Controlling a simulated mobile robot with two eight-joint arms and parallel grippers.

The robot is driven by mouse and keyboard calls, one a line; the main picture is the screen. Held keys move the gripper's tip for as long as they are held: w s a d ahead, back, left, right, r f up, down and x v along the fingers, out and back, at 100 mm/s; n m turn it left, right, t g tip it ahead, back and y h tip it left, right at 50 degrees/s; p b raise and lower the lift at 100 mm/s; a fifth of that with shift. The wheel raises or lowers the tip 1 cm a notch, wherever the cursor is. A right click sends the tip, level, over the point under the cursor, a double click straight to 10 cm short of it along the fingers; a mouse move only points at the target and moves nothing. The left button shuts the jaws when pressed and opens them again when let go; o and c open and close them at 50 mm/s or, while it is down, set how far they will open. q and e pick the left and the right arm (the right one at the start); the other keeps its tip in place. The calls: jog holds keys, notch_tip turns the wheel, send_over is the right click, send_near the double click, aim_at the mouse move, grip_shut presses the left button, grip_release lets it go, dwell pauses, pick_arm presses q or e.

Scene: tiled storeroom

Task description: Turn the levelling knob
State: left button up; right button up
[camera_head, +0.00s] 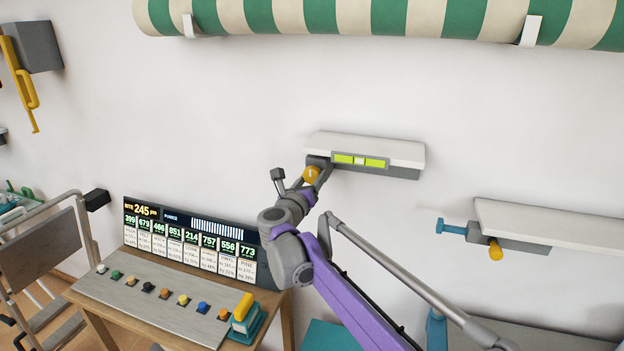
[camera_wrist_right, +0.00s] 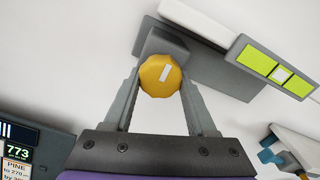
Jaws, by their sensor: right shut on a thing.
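The levelling knob (camera_head: 311,174) is a round yellow-orange knob with a white mark, at the left end of a wall shelf (camera_head: 385,147). In the right wrist view the knob (camera_wrist_right: 160,75) sits between the two fingers, its white mark tilted. A green level vial (camera_head: 360,160) with a pale bubble in its middle is on the shelf's dark front; it also shows in the right wrist view (camera_wrist_right: 281,75). My right gripper (camera_head: 302,180) is shut on the knob, reaching up from below. My left gripper is not in view.
A second shelf (camera_head: 560,228) with a blue handle (camera_head: 453,229) and an orange knob (camera_head: 495,250) is on the right. A table (camera_head: 150,305) with several coloured buttons and a display panel (camera_head: 190,240) stands lower left. A striped awning (camera_head: 390,18) runs along the top.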

jog(key=shift+r, duration=0.1)
dwell(0.3)
jog(key=o, duration=1.4)
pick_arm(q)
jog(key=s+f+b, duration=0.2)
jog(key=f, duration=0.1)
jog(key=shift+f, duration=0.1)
pick_arm(e)
jog(key=v, duration=1)
jog(key=shift+s+a, duration=0.15)
jog(key=shift+s, duration=0.2)
